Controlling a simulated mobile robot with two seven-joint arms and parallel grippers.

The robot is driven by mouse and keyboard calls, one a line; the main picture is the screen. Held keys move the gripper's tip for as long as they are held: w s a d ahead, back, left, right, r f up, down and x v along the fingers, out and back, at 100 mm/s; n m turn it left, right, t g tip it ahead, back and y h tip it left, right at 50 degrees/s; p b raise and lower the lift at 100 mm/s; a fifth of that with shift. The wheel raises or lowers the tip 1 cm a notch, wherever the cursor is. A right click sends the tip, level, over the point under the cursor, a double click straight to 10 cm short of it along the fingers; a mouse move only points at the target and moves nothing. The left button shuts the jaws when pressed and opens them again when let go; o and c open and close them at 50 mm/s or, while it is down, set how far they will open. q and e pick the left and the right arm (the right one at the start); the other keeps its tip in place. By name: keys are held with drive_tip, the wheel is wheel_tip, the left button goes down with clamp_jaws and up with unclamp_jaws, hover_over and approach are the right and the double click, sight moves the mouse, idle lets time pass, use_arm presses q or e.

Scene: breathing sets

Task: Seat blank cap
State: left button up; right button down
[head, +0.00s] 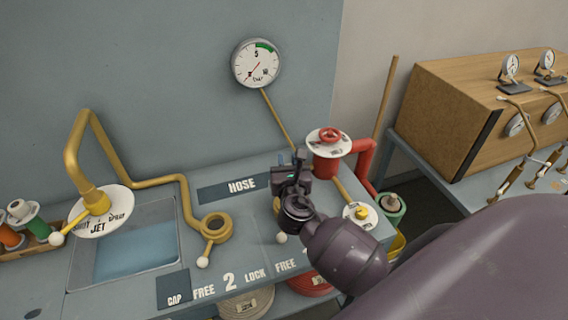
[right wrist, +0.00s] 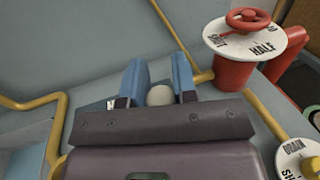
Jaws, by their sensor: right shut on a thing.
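My right gripper (head: 290,178) is over the grey bench near the HOSE label (head: 228,188); its fingertips are hidden in the head view. In the right wrist view, its blue fingers (right wrist: 158,80) are shut on a pale, round-topped thing (right wrist: 160,96), seemingly the blank cap, mostly hidden by the gripper body. The CAP label (head: 175,291) at the bench front has nothing on it. A brass ring socket (head: 215,228) with a white-ball lever (head: 203,262) stands open left of the gripper. Another white ball (head: 281,238) shows just below the gripper. My left gripper is not in view.
A red valve (head: 328,155) with a white disc stands right of the gripper, with a yellow-knobbed drain valve (head: 361,212) nearer. A gauge (head: 257,63) hangs behind. A yellow jet pipe (head: 92,190) overhangs the basin (head: 135,250) at left. A wooden case (head: 450,120) stands at right.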

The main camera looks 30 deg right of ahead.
drive_tip(key=shift+d+r, duration=0.1)
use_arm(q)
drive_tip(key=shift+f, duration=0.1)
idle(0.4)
use_arm(e)
drive_tip(key=shift+f+b, duration=0.7)
drive_tip(key=shift+f, duration=0.15)
wheel_tip(320, 180, down, 2)
drive_tip(key=shift+f+b, duration=0.1)
drive_tip(key=shift+b, duration=0.6)
drive_tip(key=shift+f+b, duration=0.7)
drive_tip(key=shift+f, duration=0.25)
use_arm(q)
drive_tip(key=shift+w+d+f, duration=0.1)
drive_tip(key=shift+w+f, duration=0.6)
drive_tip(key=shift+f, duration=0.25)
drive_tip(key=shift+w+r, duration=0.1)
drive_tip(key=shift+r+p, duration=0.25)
drive_tip(key=shift+p, duration=0.05)
